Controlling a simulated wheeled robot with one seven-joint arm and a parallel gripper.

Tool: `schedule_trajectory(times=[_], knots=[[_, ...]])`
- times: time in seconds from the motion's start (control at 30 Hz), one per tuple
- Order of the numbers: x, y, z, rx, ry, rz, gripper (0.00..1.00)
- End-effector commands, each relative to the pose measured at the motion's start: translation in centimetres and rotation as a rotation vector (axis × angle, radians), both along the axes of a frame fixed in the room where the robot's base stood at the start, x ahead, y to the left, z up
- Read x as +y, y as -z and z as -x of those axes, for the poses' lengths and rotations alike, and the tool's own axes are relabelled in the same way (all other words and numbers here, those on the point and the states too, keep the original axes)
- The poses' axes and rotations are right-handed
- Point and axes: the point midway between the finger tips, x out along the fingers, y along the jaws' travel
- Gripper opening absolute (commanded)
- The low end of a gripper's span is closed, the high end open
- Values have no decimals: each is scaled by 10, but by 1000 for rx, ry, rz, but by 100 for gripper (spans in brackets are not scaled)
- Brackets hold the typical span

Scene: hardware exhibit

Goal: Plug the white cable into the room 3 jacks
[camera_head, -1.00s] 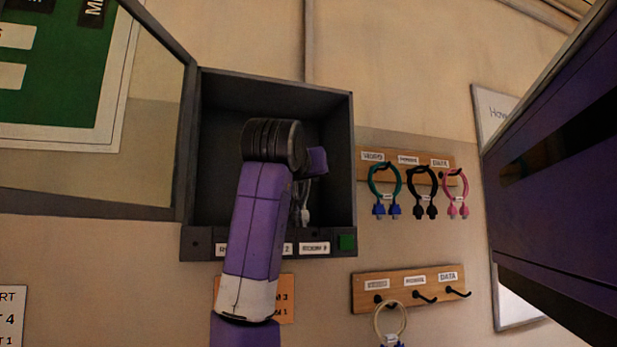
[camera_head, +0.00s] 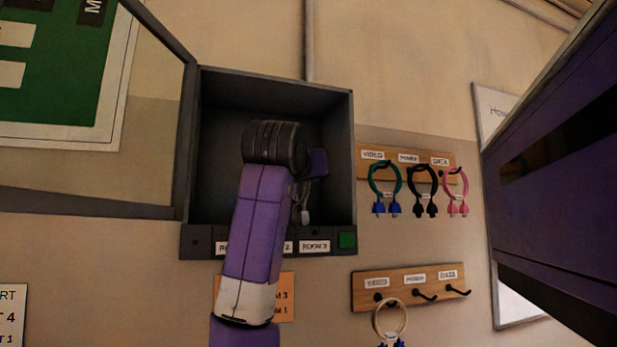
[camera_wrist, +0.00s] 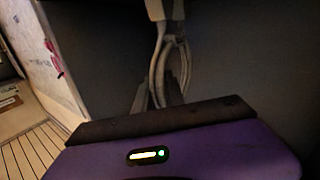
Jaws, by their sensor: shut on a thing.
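The white cable (camera_head: 305,214) hangs inside the open dark wall box, its plug end low and just right of my arm. In the wrist view the white cable (camera_wrist: 171,52) hangs in loops from a pale connector at the top edge. My gripper (camera_wrist: 161,92) is shut on the cable loops, which run down between its dark fingers. In the head view my gripper's fingers are hidden behind my arm, inside the box. The room 3 label (camera_head: 314,247) is on the box's lower front edge, right of my arm. I cannot make out the room 3 jacks.
The box's door (camera_head: 88,200) stands open to the left. Right of the box, an upper rack (camera_head: 450,160) holds teal, black and pink cables. A lower rack (camera_head: 362,292) holds a cream cable on its left hook.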

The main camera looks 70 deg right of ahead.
Motion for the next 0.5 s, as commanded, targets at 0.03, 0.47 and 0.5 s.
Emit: schedule_trajectory(times=[0.03, 0.47, 0.5], knots=[[0, 0, 0, 0, 0, 1, 0], [0, 0, 0, -1, 0, 1, 28], [0, 0, 0, -1, 0, 1, 36]])
